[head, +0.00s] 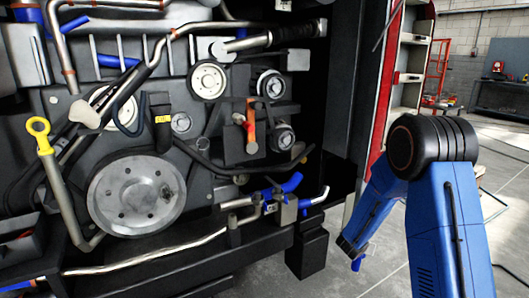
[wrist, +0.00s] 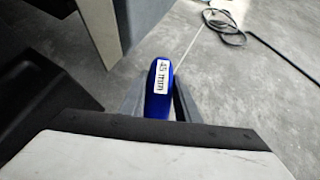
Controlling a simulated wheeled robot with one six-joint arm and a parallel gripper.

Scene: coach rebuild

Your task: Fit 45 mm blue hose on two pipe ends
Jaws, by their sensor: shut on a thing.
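A blue hose piece (wrist: 157,101) with a white "45 mm" label is between the two fingers of my gripper (wrist: 158,104), which is shut on it. In the head view my arm reaches down on the right, and the held blue hose (head: 357,263) shows small at its end, right of the engine and above the floor. Pipe ends show low on the engine: one metal pipe end (head: 324,193) points up at the right, beside short blue hose pieces (head: 290,183). I cannot tell which two pipe ends fit the 45 mm hose.
The engine has pulleys and a large grey wheel (head: 137,196). A yellow-handled dipstick (head: 40,130) stands at the left. A dark block (head: 307,252) hangs below the engine's right end. A red-edged shelf unit (head: 408,60) stands behind my arm. A cable (wrist: 225,25) lies on the open grey floor.

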